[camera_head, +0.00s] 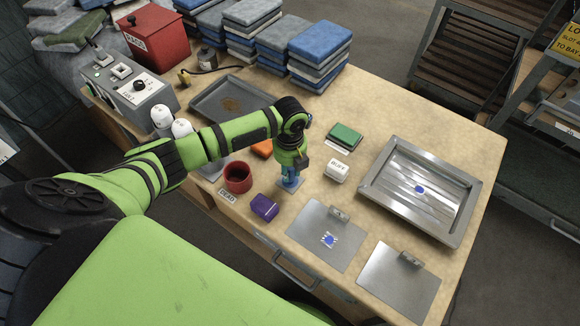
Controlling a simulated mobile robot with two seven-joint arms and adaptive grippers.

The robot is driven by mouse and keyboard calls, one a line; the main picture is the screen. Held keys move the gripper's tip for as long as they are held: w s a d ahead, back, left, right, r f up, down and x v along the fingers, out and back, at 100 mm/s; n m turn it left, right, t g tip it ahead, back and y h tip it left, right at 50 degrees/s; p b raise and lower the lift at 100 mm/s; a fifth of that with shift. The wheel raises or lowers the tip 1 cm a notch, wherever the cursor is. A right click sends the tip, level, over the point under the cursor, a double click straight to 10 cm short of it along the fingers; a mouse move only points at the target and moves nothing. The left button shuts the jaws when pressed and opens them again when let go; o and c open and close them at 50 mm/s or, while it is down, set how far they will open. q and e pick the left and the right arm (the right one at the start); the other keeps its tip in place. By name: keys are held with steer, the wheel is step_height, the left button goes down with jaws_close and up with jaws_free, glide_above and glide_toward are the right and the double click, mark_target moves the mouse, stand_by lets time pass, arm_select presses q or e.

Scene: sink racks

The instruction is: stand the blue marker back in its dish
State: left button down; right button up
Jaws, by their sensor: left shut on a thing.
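My left gripper (290,172) points down over the table between the red cup and the white block. It is shut on a small blue thing (290,181), which appears to be the blue marker; the fingers hide most of it. A small flat grey-blue square (283,186) lies right below the fingers and may be the dish. I cannot tell whether the marker touches it. My right gripper is not in view.
A dark red cup (238,178) stands to the left and a purple block (264,207) in front. A white labelled block (336,171) and a green pad (345,136) are to the right. Metal plates (312,250) and a large tray (372,180) lie farther right.

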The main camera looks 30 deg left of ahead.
arm_select(q)
steer(key=shift+f, duration=0.2)
steer(key=c, duration=1)
jaws_free()
steer(key=shift+r, duration=0.15)
steer(key=shift+r, duration=0.2)
step_height(320, 180, up, 12)
steer(key=shift+f+b, duration=0.15)
steer(key=shift+b, duration=0.2)
